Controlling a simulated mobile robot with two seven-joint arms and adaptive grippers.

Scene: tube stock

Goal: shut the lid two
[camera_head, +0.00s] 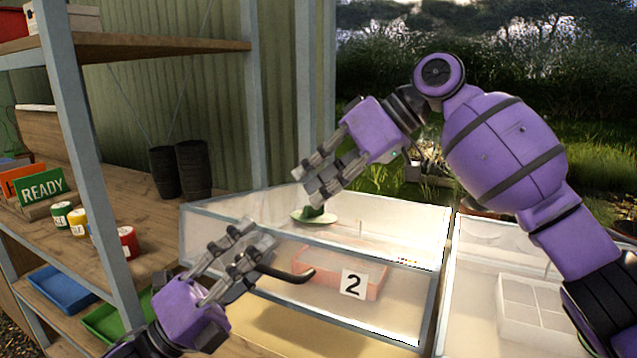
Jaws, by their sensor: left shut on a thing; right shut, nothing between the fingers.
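The clear, grey-framed lid two (400,222) spans the middle of the head view, over a case with a white card marked 2 (352,284). I cannot tell whether its front edge rests fully on the case. A dark curved handle (290,275) shows at the lid's front edge. My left gripper (258,242) is at this handle and shut on it; its fingers hide part of the handle. My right gripper (306,184) is shut and empty, above the far part of the lid.
A reddish tray (320,262) shows through the clear panel. Another clear case with a white divided tray (530,308) stands at right. A shelf with a READY sign (42,186) and coloured pots stands at left.

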